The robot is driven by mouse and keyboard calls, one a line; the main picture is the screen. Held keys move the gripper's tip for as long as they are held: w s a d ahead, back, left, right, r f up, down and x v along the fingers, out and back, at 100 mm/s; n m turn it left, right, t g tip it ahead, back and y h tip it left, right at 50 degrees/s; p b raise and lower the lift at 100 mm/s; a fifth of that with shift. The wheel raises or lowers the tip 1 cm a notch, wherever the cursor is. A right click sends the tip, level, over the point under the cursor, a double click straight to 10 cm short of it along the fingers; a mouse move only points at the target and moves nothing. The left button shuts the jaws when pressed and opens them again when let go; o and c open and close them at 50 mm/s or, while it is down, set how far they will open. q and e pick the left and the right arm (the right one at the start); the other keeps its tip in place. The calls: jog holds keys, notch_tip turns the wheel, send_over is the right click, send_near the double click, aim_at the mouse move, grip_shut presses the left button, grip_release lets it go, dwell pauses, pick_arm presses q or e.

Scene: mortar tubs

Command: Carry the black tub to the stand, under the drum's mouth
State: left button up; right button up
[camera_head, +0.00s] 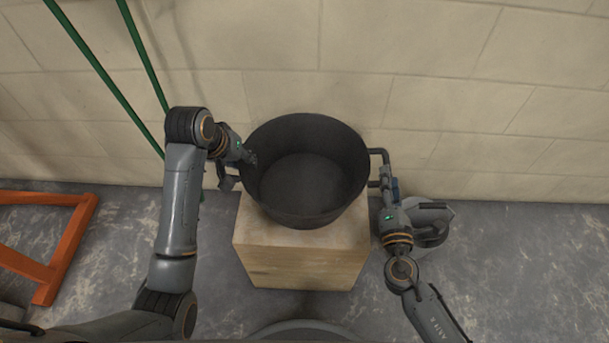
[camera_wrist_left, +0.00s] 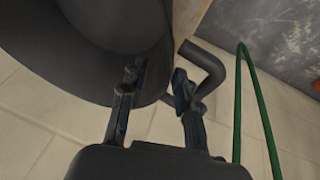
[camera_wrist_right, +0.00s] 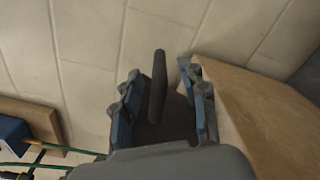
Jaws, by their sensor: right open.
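The black tub (camera_head: 312,190) stands upright on a pale wooden block (camera_head: 300,262) by the wall, and it looks empty. It has a bar handle on each side. My left gripper (camera_head: 240,171) is open at the tub's left side, one finger by the rim. In the left wrist view its fingers (camera_wrist_left: 158,82) are apart, and the left handle (camera_wrist_left: 208,65) shows beyond the right finger. My right gripper (camera_head: 388,188) is open at the right handle (camera_head: 383,160). In the right wrist view that handle (camera_wrist_right: 157,85) shows between the parted fingers (camera_wrist_right: 160,78). I see no drum or stand.
An orange frame (camera_head: 65,245) stands on the floor at the left. Green poles (camera_head: 105,85) lean near the wall there. A grey object (camera_head: 432,222) is on the floor right of the block. The floor further right is clear.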

aim_at(250, 168)
pick_arm(q)
jog(key=shift+x, duration=2.8)
pick_arm(e)
jog(key=shift+w+d, duration=0.1)
jog(key=shift+w, duration=2.7)
pick_arm(q)
grip_shut()
pick_arm(e)
jog(key=c, duration=0.7)
grip_shut()
jog(key=shift+r, duration=0.1)
